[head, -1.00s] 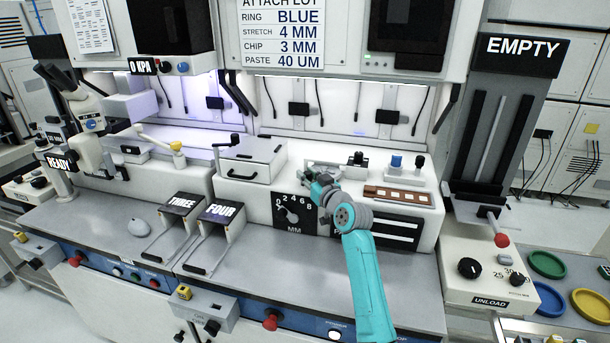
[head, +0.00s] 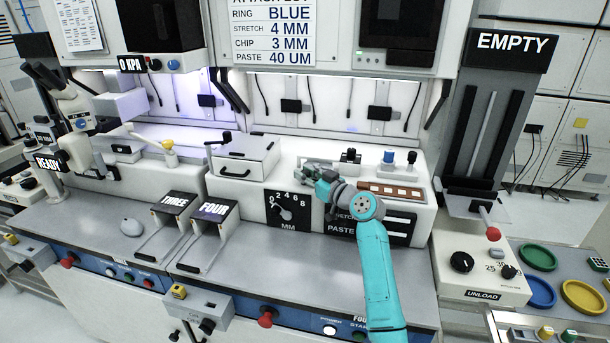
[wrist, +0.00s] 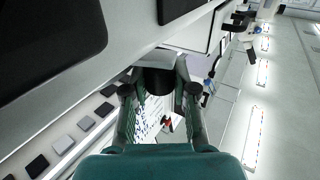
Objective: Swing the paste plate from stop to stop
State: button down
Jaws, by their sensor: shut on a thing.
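My gripper (head: 312,172) reaches over the top of the white bench unit, right of the lidded box, fingers pointing left. The unit's front has a black MM dial (head: 289,211) and a PASTE label (head: 341,229), partly covered by my arm.
The lidded box (head: 245,158) stands close left of my gripper. A brown strip with pale squares (head: 392,191), a blue knob (head: 389,157) and a black knob (head: 350,156) lie to its right. The grey worktop (head: 270,262) in front is mostly clear.

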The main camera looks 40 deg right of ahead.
jog(key=shift+f, duration=0.1)
jog(key=c, duration=0.9)
grip_release()
jog(key=s+d, duration=0.1)
jog(key=s, duration=1.1)
jog(key=shift+c, duration=0.2)
